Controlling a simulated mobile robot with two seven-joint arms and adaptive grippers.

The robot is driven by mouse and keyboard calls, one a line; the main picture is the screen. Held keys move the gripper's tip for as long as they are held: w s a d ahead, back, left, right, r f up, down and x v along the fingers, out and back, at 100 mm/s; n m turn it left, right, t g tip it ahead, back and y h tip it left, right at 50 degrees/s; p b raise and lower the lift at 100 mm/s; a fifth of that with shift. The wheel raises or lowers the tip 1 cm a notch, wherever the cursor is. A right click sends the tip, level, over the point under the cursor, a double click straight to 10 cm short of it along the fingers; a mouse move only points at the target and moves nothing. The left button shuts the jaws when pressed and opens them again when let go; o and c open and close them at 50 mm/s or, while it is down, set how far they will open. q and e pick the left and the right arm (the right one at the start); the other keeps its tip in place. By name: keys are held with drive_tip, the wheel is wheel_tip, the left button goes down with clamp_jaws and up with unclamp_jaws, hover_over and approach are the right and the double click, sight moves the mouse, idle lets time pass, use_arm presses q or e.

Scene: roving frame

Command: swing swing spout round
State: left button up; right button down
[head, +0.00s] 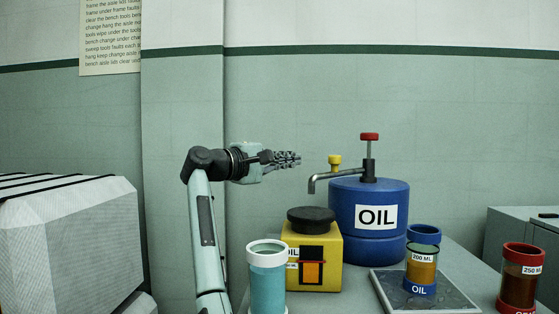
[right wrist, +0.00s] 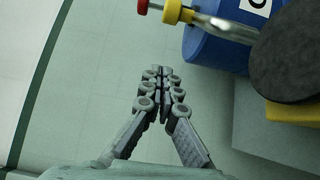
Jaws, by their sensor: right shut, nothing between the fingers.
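A grey metal spout (head: 342,174) comes out of the top of a blue oil drum (head: 368,240) and points left, its tip bent down. A yellow knob (head: 335,160) stands on the spout, and a red-topped pump handle (head: 369,146) rises from the drum. In the right wrist view the spout (right wrist: 222,27) and yellow knob (right wrist: 173,11) lie at the top, ahead of the fingers. My right gripper (head: 296,160) is shut and empty, left of the spout and apart from it; its fingertips also show in the right wrist view (right wrist: 157,73). My left gripper is not in view.
A yellow oil can (head: 322,268) with a black lid stands before the drum. A teal cup (head: 267,280) stands front left. A 200 ml jar (head: 421,268) sits on a grey plate (head: 386,283); a 250 ml jar (head: 520,280) is at right.

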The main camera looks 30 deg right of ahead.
sight(339, 173)
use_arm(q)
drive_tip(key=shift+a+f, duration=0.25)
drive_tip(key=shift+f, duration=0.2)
use_arm(e)
drive_tip(key=s+d, duration=0.2)
drive_tip(key=d, duration=0.3)
drive_tip(key=shift+s+d, duration=0.2)
drive_tip(key=shift+d, duration=0.2)
